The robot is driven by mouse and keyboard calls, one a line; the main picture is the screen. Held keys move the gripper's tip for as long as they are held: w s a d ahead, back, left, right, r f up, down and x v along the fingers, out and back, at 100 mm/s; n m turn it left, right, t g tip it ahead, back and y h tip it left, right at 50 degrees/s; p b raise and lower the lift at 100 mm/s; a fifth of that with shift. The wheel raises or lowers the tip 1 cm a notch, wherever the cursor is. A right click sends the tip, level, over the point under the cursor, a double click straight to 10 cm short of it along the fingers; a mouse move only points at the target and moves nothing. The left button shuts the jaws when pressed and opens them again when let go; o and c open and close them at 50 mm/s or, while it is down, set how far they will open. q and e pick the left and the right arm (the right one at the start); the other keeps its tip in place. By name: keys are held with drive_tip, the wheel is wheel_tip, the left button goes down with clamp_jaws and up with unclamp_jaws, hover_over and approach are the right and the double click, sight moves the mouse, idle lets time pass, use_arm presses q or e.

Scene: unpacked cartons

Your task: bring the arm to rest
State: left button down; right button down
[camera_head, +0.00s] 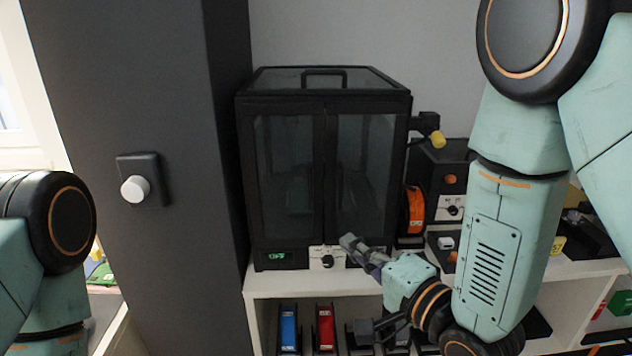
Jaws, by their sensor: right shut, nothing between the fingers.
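My right arm comes down from the upper right, bends low, and reaches back to the left. Its gripper (352,244) is shut and empty, in front of the lower right part of a black enclosed machine (283,170) with glass doors. I cannot tell whether the fingertips touch the machine's front. My left arm shows only in part at the left edge, and its gripper is out of view.
The machine stands on a white shelf unit (290,283). Blue (288,327) and red (325,327) items are on the lower shelf. An orange spool (414,210) is right of the machine. A dark pillar (150,90) with a white knob (135,189) stands left.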

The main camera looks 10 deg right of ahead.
drive_tip(key=s+d+f+n+g+h+b, duration=0.1)
drive_tip(key=s+d+f+n+g+h, duration=0.15)
drive_tip(key=f, duration=0.55)
drive_tip(key=s+d+f+n+g+h+b, duration=0.2)
drive_tip(key=s+d+f+n, duration=0.1)
drive_tip(key=f, duration=0.5)
drive_tip(key=s+d+f+n+g+h+b, duration=0.1)
drive_tip(key=s+d+f+n+g+h, duration=0.15)
drive_tip(key=f, duration=0.55)
drive_tip(key=s+d+f+n+g+h+b, duration=0.1)
drive_tip(key=s+f+g+b, duration=0.7)
drive_tip(key=s+f, duration=1.3)
drive_tip(key=shift+s+d+f+n+b, duration=0.2)
drive_tip(key=shift+s+d+n+b, duration=0.4)
drive_tip(key=shift+s+d+b, duration=0.5)
drive_tip(key=shift+s+d, duration=0.1)
drive_tip(key=shift+d, duration=0.05)
